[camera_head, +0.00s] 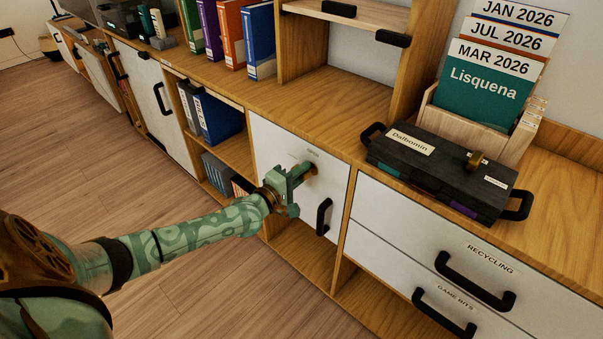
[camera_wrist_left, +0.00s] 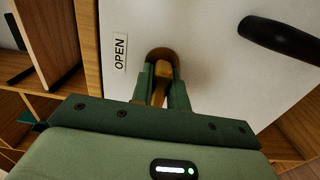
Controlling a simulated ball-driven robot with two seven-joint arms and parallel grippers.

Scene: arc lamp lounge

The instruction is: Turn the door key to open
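The white cabinet door (camera_head: 277,142) is closed, flush in the wooden sideboard. The brass-coloured door key (camera_wrist_left: 160,84) sits in a round brown lock plate (camera_wrist_left: 163,55), which also shows in the head view (camera_head: 312,168). My left gripper (camera_head: 300,174) is at the lock, and in the left wrist view its green fingers (camera_wrist_left: 160,90) lie against both sides of the key. The fingers partly hide the key. My right gripper is not in view.
A black door handle (camera_head: 323,216) sticks out below right of the lock. Drawers marked RECYCLING (camera_head: 400,229) and GAME BITS are to the right. An open shelf with binders (camera_head: 218,117) is to the left. A dark box (camera_head: 437,172) stands on top. Floor in front is clear.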

